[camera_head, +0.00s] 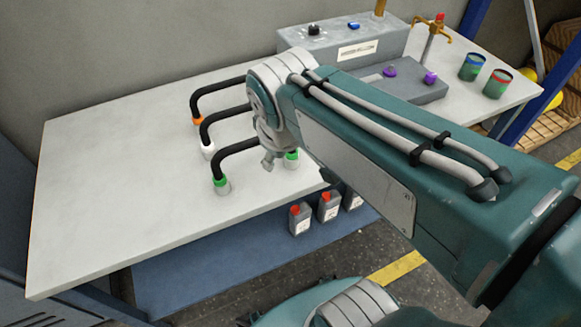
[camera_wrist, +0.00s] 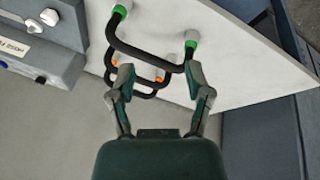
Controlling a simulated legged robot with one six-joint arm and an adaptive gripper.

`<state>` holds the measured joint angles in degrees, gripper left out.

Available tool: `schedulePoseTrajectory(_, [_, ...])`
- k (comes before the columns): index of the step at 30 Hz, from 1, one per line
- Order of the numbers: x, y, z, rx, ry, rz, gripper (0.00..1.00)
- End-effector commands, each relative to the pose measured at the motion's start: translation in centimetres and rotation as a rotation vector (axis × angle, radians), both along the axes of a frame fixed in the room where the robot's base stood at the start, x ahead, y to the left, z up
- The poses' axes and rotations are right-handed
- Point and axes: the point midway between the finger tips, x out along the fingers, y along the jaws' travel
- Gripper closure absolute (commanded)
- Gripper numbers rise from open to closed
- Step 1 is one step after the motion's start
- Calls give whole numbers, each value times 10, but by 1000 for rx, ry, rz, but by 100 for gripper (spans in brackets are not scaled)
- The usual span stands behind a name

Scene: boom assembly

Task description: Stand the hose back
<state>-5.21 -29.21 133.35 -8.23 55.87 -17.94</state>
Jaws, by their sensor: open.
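Three black bent hoses stand as arches on the white table. The nearest, the green-ended hose (camera_head: 239,147), has one green end in a grey socket (camera_head: 222,187) and the other at a second socket beside my arm. In the wrist view this hose (camera_wrist: 150,56) shows both green ends at sockets. Behind it are a white-ended hose (camera_head: 222,115) and an orange-ended hose (camera_head: 215,87), their far ends hidden by my arm in the head view. My gripper (camera_wrist: 160,78) is open and empty, its fingers apart near the green-ended hose's bar; contact is unclear.
A grey control box (camera_head: 345,42) with knobs stands at the table's back right, near a brass tap (camera_head: 433,35) and two cans (camera_head: 472,66). Several grey bottles with red caps (camera_head: 300,218) stand below the table's front edge. The table's left side (camera_head: 110,200) is clear.

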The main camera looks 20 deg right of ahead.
Motion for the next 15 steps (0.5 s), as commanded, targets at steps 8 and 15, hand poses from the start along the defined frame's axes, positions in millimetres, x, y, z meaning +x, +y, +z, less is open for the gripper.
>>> schedulePoseTrajectory(8, [-47, -3, -9, 256, -140, -372, 35])
schedulePoseTrajectory(15, [-50, -3, -10, 279, -148, -406, 35])
